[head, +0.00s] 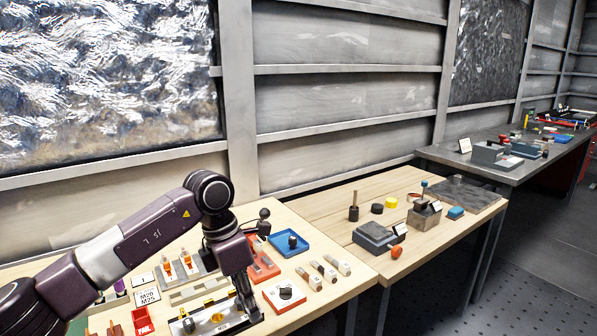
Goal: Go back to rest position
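My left arm reaches in from the left over the near wooden table (362,279). My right gripper is not in view.
A blue tray (290,243), a red-and-white plate (285,294) and several small pale blocks lie right of the gripper. A second wooden table (330,204) holds grey fixtures and an orange knob (396,252). A grey bench (500,172) stands farther right. Open floor lies at lower right.

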